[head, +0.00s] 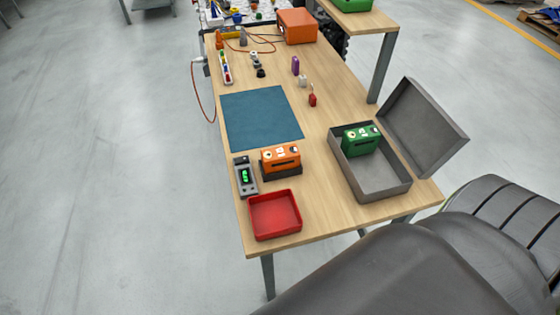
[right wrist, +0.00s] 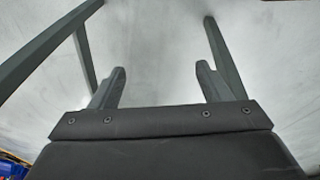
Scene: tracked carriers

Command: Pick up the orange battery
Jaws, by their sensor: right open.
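The orange battery (head: 281,158) stands upright on the wooden table, seated in or on a dark base. It is between the blue mat and the red tray, just right of a grey meter. A green battery (head: 360,140) stands inside the open grey case to its right. My right gripper (right wrist: 160,78) shows in the right wrist view with its two fingers wide apart and nothing between them. It is away from the battery, with grey floor and table-leg-like bars beyond it. My left gripper is not in view.
The grey meter (head: 245,175) and red tray (head: 275,236) crowd the battery's left and front. The grey case (head: 400,190) has its lid raised on the right. The blue mat (head: 260,118) is bare. Small items and an orange box (head: 297,27) lie at the far end.

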